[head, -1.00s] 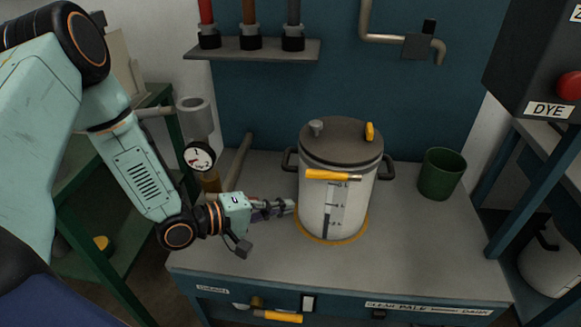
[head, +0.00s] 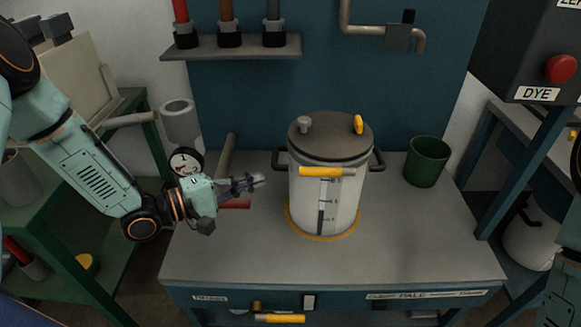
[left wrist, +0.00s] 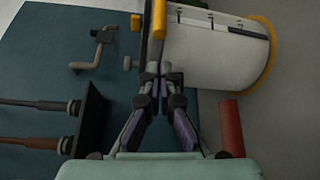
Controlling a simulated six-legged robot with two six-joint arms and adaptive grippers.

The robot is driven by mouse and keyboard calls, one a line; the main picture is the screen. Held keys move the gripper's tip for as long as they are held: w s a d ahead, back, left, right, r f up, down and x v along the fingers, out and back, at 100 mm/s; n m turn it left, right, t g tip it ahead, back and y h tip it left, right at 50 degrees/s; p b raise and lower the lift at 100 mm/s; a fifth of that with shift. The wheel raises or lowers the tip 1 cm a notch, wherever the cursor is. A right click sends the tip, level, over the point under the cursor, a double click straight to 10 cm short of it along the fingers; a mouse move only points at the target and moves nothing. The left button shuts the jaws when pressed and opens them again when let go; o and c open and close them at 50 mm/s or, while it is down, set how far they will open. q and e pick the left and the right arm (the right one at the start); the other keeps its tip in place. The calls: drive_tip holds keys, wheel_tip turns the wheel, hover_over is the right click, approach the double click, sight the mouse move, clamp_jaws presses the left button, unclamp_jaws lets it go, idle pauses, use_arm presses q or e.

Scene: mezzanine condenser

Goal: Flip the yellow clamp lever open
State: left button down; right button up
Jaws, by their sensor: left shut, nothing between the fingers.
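A white pot (head: 345,205) with a brown lid (head: 330,138) stands on the grey bench top. The yellow clamp lever (head: 320,171) lies horizontally across the pot's front, just below the lid. It also shows in the left wrist view (left wrist: 159,18), near the top edge. My left gripper (head: 258,181) is shut and empty, left of the pot at about the lever's height in the picture, with a gap between. In the left wrist view its fingertips (left wrist: 160,72) are together, apart from the lever. My right gripper is not in view.
A yellow piece (head: 358,124) and a grey knob (head: 304,124) sit on the lid. A red bar (head: 235,204) is below my left gripper, near a gauge (head: 186,162). A green cup (head: 427,162) stands right of the pot.

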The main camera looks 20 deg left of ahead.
sight(307, 164)
use_arm(q)
drive_tip(key=b+x, duration=0.3)
drive_tip(key=x, duration=0.5)
drive_tip(key=shift+w+d+f, duration=0.1)
drive_tip(key=shift+w+d, duration=0.05)
drive_tip(key=shift+w, duration=0.05)
drive_tip(key=shift+w+d, duration=0.45)
drive_tip(key=shift+w, duration=0.1)
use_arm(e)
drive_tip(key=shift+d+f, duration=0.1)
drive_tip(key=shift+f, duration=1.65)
use_arm(q)
drive_tip(key=shift+s, duration=0.15)
drive_tip(key=shift+s, duration=0.1)
drive_tip(key=shift+s+d+t+y, duration=0.1)
drive_tip(key=shift+t+y, duration=0.2)
drive_tip(key=shift+y, duration=0.1)
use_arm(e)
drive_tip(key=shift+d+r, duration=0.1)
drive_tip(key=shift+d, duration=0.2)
